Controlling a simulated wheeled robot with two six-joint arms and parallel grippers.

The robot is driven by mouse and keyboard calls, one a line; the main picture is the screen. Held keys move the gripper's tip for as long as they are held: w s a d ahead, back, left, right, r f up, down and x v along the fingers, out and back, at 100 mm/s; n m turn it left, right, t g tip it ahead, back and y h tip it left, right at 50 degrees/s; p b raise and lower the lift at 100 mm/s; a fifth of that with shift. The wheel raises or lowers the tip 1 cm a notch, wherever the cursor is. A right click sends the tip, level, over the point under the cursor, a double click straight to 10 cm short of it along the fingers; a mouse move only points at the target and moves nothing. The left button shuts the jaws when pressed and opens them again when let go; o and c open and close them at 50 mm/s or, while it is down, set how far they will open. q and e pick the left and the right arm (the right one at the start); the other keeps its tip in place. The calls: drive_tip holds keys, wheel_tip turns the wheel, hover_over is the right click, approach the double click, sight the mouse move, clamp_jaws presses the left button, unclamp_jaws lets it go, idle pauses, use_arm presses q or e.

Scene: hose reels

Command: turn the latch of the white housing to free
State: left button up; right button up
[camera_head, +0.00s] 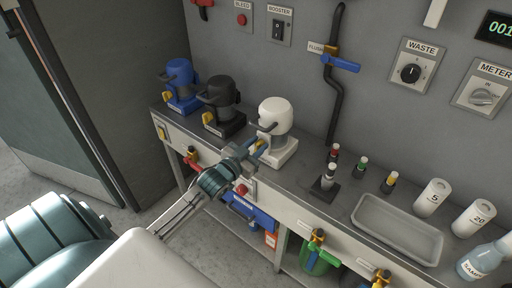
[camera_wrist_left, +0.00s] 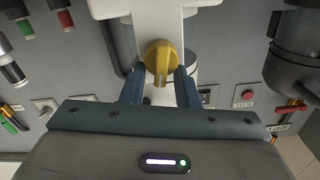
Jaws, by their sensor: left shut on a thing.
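The white housing (camera_head: 277,114) stands on a white base on the bench, the rightmost of three similar housings. Its yellow latch (camera_head: 262,145) is on the front of the base, partly hidden by my left gripper (camera_head: 254,151). In the left wrist view the latch (camera_wrist_left: 161,55) is a round yellow knob with a raised grip, and the white housing (camera_wrist_left: 205,18) shows around it. My left gripper (camera_wrist_left: 160,82) is shut on the latch, with its blue-grey fingers on either side of the grip. My right gripper is out of view.
A black housing (camera_head: 223,98) and a blue housing (camera_head: 180,78) stand left of the white one. The wall behind carries a black pipe (camera_head: 333,115) with a blue-handled valve (camera_head: 341,64).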

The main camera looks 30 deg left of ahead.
use_arm(q)
drive_tip(key=m+b, duration=0.2)
drive_tip(key=m, duration=0.2)
drive_tip(key=f+m+b, duration=0.1)
drive_tip(key=m+b, duration=0.1)
drive_tip(key=m, duration=0.3)
drive_tip(key=d+m+b, duration=0.1)
drive_tip(key=m+b, duration=0.1)
drive_tip(key=m, duration=0.3)
drive_tip(key=shift+d+f, duration=0.1)
drive_tip(key=shift+f, duration=0.2)
drive_tip(key=shift+f+m+b, duration=0.1)
drive_tip(key=shift+m+b, duration=0.3)
drive_tip(key=shift+m, duration=0.5)
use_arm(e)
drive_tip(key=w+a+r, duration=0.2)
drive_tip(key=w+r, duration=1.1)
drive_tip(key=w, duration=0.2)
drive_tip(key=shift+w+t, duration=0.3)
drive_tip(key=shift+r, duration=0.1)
use_arm(q)
drive_tip(key=o, duration=1)
drive_tip(key=shift+c, duration=0.2)
drive_tip(key=shift+s, duration=0.1)
